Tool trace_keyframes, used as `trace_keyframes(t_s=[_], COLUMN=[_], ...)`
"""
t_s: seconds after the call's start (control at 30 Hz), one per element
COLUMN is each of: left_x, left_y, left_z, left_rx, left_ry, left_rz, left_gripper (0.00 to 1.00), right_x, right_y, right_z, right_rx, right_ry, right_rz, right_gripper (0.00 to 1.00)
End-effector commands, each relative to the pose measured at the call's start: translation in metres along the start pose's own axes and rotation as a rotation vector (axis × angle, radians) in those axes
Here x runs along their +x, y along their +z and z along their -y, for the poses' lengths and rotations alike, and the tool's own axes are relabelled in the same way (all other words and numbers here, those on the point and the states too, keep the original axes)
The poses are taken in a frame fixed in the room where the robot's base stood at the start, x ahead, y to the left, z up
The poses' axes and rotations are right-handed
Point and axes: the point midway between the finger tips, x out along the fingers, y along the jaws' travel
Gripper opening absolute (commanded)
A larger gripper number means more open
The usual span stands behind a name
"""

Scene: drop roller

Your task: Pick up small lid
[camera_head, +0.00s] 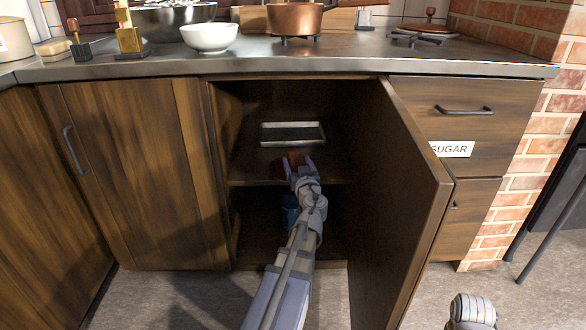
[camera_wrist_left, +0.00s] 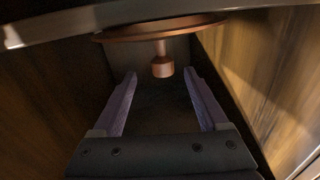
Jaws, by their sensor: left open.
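The small lid is copper-coloured, with a flat disc and a round knob. In the left wrist view the lid (camera_wrist_left: 160,32) is just past my fingertips, and its knob points down in the picture, toward the gap between them. In the head view only a small dark reddish patch of the lid (camera_head: 291,160) shows at the fingertips, inside the open cabinet. My left gripper (camera_head: 300,164) is open, and its two purple fingers also show in the left wrist view (camera_wrist_left: 161,75). I see no finger touching the knob. My right gripper's fingers are out of view.
The cabinet's open door (camera_head: 410,190) stands right of my left arm. A shallow tray (camera_head: 293,134) lies behind the gripper on the shelf, and a blue item (camera_head: 289,212) is below. A white bowl (camera_head: 209,37) and copper pot (camera_head: 296,18) stand on the counter.

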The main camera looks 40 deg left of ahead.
Motion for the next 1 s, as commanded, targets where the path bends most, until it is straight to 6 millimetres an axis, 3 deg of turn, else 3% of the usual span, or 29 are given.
trace_keyframes(t_s=[0.27,0.6,0.83,1.0], left_x=[0.012,0.057,0.059,0.058], left_y=[0.0,0.0,0.0,0.0], left_z=[0.0,0.003,0.004,0.004], left_rx=[0.0,0.0,0.0,0.0], left_ry=[0.001,0.0,0.0,0.001], left_rz=[0.0,0.001,0.001,0.001], left_gripper=[0.76,0.76,0.76,0.59], right_x=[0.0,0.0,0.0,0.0], right_y=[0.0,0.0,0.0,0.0], right_z=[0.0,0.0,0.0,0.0], right_rx=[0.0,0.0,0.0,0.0], right_ry=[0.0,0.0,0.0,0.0], right_rz=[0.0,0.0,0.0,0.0], right_gripper=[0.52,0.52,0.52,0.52])
